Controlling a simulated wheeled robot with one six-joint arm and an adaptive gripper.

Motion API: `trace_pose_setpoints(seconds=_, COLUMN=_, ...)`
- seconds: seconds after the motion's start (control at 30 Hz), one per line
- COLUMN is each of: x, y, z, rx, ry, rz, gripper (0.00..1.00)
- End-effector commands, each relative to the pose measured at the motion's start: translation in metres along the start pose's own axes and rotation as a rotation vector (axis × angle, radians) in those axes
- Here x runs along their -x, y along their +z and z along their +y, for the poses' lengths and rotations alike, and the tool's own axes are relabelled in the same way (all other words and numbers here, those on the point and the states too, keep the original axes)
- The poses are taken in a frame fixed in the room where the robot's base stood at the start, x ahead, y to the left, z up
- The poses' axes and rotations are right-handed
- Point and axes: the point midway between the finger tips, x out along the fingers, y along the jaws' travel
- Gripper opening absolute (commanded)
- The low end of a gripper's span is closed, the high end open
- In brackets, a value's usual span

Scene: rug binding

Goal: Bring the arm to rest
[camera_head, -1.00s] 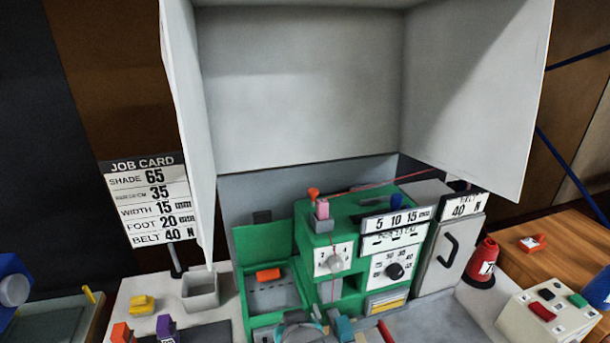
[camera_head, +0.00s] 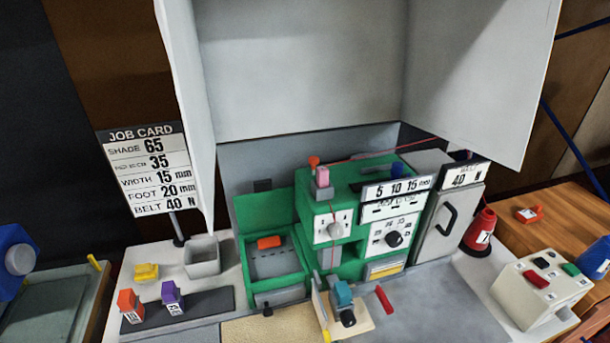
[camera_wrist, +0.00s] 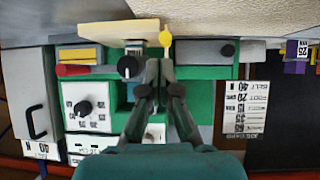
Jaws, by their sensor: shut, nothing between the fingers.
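My gripper (camera_wrist: 160,66) shows in the wrist view, its two dark fingers together with nothing between them. It is in front of the green binding machine, which appears upside down there. A yellow tip (camera_wrist: 165,38) shows just beyond the fingers; I cannot tell whether they touch it. In the head view the green machine (camera_head: 345,205) stands in the middle, with dials and a red thread. My gripper does not show clearly in the head view now.
A pale block with a teal part (camera_head: 342,294) and a red handle (camera_head: 384,299) stand at the machine's front. A white button box (camera_head: 540,290) is at right, beside a red cone (camera_head: 481,229). Orange and purple spools stand left. A grey hood (camera_head: 300,70) overhangs the machine.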

Motion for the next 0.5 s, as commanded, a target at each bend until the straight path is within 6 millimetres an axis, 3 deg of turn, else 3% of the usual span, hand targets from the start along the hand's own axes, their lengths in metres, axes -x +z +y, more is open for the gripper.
trace_pose_setpoints(seconds=0.1, x=0.015, y=0.033, z=0.013, rx=-0.008, ry=0.014, rz=0.022, gripper=0.00)
trace_pose_setpoints(seconds=0.5, x=0.087, y=0.109, z=0.040, rx=-0.043, ry=0.061, rz=0.126, gripper=0.00)
